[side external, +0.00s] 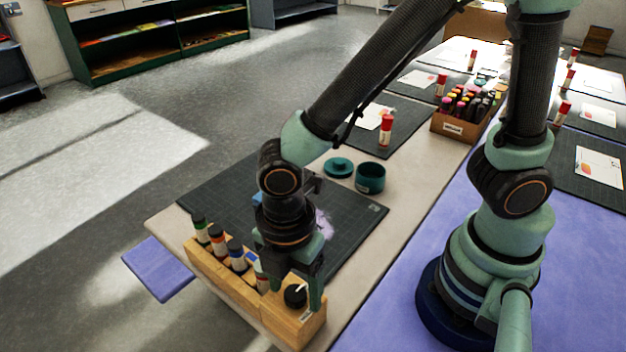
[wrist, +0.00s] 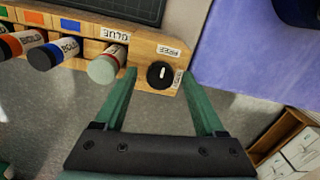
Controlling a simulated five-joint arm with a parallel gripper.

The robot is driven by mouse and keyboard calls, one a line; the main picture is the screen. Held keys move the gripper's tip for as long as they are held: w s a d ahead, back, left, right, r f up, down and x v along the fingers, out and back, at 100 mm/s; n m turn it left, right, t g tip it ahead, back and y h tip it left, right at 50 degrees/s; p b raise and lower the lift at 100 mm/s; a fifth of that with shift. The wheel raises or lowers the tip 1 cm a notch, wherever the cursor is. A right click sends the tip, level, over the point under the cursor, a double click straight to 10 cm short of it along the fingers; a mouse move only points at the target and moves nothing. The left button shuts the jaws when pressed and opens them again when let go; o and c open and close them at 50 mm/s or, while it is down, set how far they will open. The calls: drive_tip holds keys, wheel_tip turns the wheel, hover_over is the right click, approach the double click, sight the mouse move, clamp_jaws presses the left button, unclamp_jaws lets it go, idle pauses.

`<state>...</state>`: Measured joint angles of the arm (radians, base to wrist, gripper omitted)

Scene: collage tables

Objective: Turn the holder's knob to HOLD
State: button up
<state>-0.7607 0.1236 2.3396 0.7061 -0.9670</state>
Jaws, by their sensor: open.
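The wooden holder (side external: 222,277) stands at the table's near edge; it also shows along the top of the wrist view (wrist: 146,46). Its round black knob (wrist: 160,75) is at the right end and shows in the side view too (side external: 295,296). The knob's white mark points up in the wrist view, towards a label reading FREE (wrist: 168,51). A second label (wrist: 177,80) right of the knob is partly hidden by a finger, its word unreadable. My gripper (wrist: 159,77) is open, its fingers either side of the knob with gaps; contact is not visible.
Several bottles stand in the holder, the nearest a red and white one (wrist: 106,64) close to my left finger. A dark cutting mat (side external: 345,225) lies behind. A teal pot (side external: 370,178) and its lid (side external: 338,167) stand beyond the mat.

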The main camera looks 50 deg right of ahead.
clamp_jaws()
drive_tip(key=m, duration=0.4)
drive_tip(key=shift+m, duration=0.4)
drive_tip(key=m, duration=0.4)
drive_tip(key=shift+w+r+m, duration=0.1)
drive_tip(key=shift+m, duration=0.2)
drive_tip(key=m, duration=0.4)
drive_tip(key=shift+d+m, duration=0.1)
drive_tip(key=shift+m, duration=2.2)
